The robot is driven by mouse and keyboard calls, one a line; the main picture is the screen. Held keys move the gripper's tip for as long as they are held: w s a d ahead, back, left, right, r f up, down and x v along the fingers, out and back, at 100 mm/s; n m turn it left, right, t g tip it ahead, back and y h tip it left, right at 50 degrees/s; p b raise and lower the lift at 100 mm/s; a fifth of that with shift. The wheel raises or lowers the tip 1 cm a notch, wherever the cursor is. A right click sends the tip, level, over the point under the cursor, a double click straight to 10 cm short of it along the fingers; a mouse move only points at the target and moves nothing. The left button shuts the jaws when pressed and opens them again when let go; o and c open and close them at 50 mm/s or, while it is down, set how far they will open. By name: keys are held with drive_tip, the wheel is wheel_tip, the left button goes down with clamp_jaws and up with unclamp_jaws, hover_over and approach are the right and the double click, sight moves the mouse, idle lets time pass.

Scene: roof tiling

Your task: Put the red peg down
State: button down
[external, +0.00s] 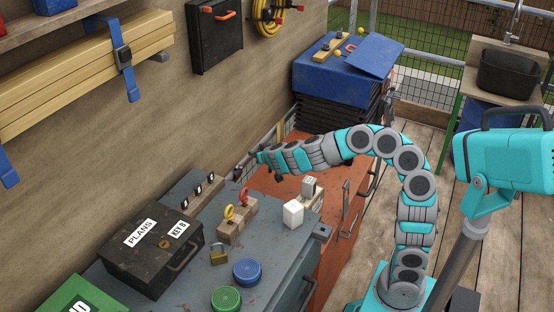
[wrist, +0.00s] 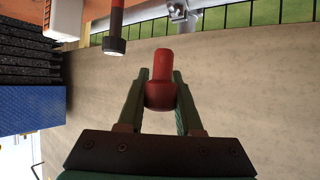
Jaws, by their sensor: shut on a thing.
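The red peg (wrist: 161,85) is between the two green fingers of my gripper (wrist: 162,76) in the wrist view. The gripper is shut on it, and the peg's narrower end points away from the palm. In the external view my gripper (external: 246,167) is held close to the wall, above the back edge of the grey workbench (external: 265,255). The peg cannot be made out clearly there.
On the bench are a wooden block (external: 237,222) with yellow and red loops, a white cube (external: 293,214), a padlock (external: 219,254), blue (external: 247,272) and green (external: 226,299) round lids, and a black box (external: 150,255). A low board (external: 190,195) with small dark upright pieces lies by the wall.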

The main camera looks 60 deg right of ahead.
drive_tip(key=s+d+m+g+h, duration=0.1)
drive_tip(key=d, duration=0.4)
drive_tip(key=s+d+r+m+g+h, duration=0.1)
drive_tip(key=d, duration=0.4)
drive_tip(key=s+d+m, duration=0.1)
drive_tip(key=d, duration=0.3)
drive_tip(key=shift+s+d+r+m+g+h, duration=0.1)
drive_tip(key=shift+d+r+m+g+h, duration=0.3)
drive_tip(key=s+d+m+g+h, duration=0.1)
drive_tip(key=s+d+m+g, duration=0.1)
drive_tip(key=s+d, duration=0.35)
drive_tip(key=s+d+m+g+h, duration=0.1)
drive_tip(key=s+d+m+g, duration=0.15)
drive_tip(key=d, duration=0.65)
drive_tip(key=f, duration=0.4)
drive_tip(key=s+f+b, duration=0.1)
drive_tip(key=f, duration=0.1)
drive_tip(key=shift+d, duration=0.25)
drive_tip(key=shift+w+a+f, duration=0.1)
drive_tip(key=shift+w+f, duration=0.05)
drive_tip(key=shift+f, duration=0.25)
drive_tip(key=shift+f+b, duration=0.5)
drive_tip(key=shift+f, duration=1.45)
